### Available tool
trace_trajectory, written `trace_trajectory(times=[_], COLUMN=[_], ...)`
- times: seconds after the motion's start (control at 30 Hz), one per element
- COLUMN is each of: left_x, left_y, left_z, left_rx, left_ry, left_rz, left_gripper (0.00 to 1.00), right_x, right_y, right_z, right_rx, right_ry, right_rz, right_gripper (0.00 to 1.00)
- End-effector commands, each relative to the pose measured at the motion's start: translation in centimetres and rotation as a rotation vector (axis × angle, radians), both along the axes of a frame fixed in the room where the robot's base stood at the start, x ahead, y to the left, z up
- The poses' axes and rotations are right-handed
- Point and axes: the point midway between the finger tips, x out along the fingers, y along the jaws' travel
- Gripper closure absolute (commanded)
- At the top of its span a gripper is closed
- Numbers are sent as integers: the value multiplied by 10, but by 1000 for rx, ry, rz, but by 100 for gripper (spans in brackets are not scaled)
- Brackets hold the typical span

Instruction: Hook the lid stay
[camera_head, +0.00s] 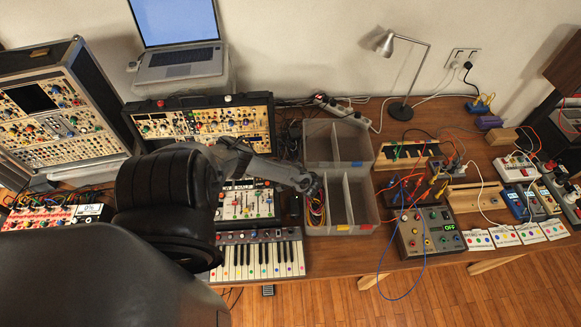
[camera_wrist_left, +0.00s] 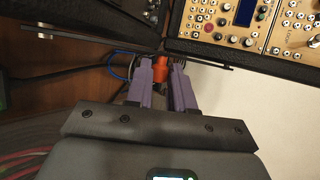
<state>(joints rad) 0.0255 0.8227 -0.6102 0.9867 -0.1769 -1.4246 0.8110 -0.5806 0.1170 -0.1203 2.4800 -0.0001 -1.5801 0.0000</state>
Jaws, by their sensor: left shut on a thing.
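In the left wrist view my left gripper (camera_wrist_left: 163,88) has its purple fingers closed on an orange piece (camera_wrist_left: 160,70), which may be part of the lid stay. A thin dark bar (camera_wrist_left: 70,37) crosses just beyond the fingertips; I cannot tell whether it joins the orange piece. A synth case (camera_wrist_left: 245,25) with gold panels and a blue display is at the upper right. In the head view my left arm comes in from the left, and the fingers and orange piece cannot be made out. My right gripper is not in view.
A tall synth case (camera_head: 50,115) stands at the left and a lower one (camera_head: 205,125) behind the keyboard (camera_head: 262,258). A laptop (camera_head: 178,55) sits behind. Clear bins (camera_head: 340,228), a lamp (camera_head: 400,110) and patch cables (camera_head: 412,190) fill the table to the right.

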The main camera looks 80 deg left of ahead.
Motion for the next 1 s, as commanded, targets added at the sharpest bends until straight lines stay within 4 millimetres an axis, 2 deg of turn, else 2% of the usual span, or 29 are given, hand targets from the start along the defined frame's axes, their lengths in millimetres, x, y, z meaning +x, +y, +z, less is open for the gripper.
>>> trace_trajectory(times=[0.17,0.2,0.37,0.77,1.0], left_x=[1,1,1,3,14], left_y=[0,0,0,-4,-30], left_z=[2,2,2,3,18], left_rx=[4,4,3,0,-1], left_ry=[-1,-1,-1,0,-3], left_rz=[3,3,3,0,0], left_gripper=[100,76,52,52,52], right_x=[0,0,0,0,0], right_y=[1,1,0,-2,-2], right_z=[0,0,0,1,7], right_rx=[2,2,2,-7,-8], right_ry=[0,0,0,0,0], right_rz=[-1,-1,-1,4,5], right_gripper=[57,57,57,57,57])
